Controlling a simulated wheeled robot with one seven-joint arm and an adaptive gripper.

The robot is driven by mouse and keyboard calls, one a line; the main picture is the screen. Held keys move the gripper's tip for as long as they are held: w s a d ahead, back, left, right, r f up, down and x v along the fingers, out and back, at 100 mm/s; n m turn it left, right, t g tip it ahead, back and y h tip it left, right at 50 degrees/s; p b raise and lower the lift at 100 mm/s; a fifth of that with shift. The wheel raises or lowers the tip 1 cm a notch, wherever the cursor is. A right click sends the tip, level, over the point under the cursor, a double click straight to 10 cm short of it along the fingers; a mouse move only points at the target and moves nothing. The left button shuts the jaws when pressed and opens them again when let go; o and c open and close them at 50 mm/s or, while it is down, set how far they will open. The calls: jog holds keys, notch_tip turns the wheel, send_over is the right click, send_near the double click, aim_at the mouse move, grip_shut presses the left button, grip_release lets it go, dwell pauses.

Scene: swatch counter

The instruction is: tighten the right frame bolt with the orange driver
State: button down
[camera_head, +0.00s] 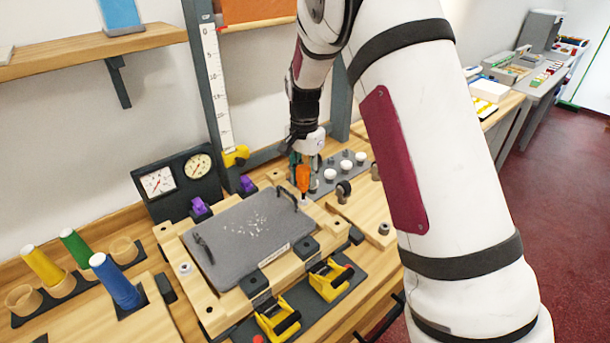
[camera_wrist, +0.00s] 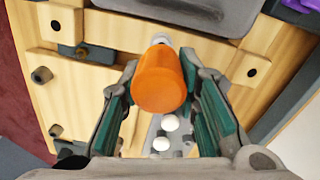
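The orange driver (camera_head: 303,176) stands about upright at the far right corner of the wooden frame (camera_head: 222,304). My gripper (camera_head: 305,161) is above it, with its green-padded fingers on both sides of the upper handle. In the wrist view the handle (camera_wrist: 160,82) fills the gap between the fingertips, and my gripper (camera_wrist: 160,75) appears shut on it. A pale metal piece, seemingly the right frame bolt (camera_wrist: 160,39), shows just beyond the handle. The driver's tip and its exact seat on the bolt are hidden. Another bolt (camera_head: 185,268) sits on the frame's left side.
A grey board (camera_head: 240,250) with a black handle at each end lies in the frame. Yellow clamps (camera_head: 278,318) line the front. Purple clamps (camera_head: 199,206), gauges (camera_head: 158,182) and a grey rack with white knobs (camera_head: 330,173) stand behind. Thread spools (camera_head: 115,281) are at left.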

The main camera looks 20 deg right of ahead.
jog(key=shift+s+m, duration=0.1)
jog(key=shift+m, duration=0.3)
jog(key=shift+r+p, duration=0.7)
jog(key=shift+r, duration=2.65)
